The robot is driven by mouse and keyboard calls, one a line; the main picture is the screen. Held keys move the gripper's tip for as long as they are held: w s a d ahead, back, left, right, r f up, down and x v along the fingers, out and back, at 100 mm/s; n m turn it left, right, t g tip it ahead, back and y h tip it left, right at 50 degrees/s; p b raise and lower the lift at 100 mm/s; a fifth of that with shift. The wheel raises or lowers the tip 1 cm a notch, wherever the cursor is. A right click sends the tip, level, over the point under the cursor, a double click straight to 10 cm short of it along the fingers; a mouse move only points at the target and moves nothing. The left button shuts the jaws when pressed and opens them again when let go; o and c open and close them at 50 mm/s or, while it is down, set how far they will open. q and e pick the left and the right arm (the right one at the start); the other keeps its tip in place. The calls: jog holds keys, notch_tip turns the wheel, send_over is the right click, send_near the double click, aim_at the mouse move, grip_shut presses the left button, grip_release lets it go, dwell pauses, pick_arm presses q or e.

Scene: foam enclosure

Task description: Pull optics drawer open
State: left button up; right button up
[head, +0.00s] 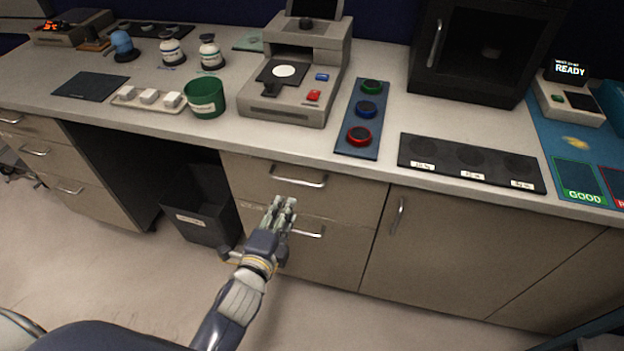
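Two stacked drawers sit under the counter in the middle of the head view, an upper drawer (335,195) and a lower drawer (335,262). Both look closed. The upper one has a metal bar handle (299,180), and the lower one has a similar handle (307,233). I cannot read which is the optics drawer. My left gripper (281,203) points up in front of the drawers, just below the upper handle and left of the lower handle. It appears apart from the upper handle. Its fingers look close together, but their opening is unclear. My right gripper is not in view.
A cabinet door (460,255) with an upright handle is right of the drawers. A dark bin (208,220) stands in the open bay to the left. The counter above holds a beige instrument (302,65), a green cup (204,97) and a three-ring blue panel (362,118).

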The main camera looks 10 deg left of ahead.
aim_at(296, 182)
pick_arm(q)
jog(key=x, duration=0.3)
jog(key=r+x, duration=0.1)
jog(key=x, duration=0.6)
jog(key=shift+w+r, duration=0.15)
jog(key=shift+w, duration=0.35)
grip_shut()
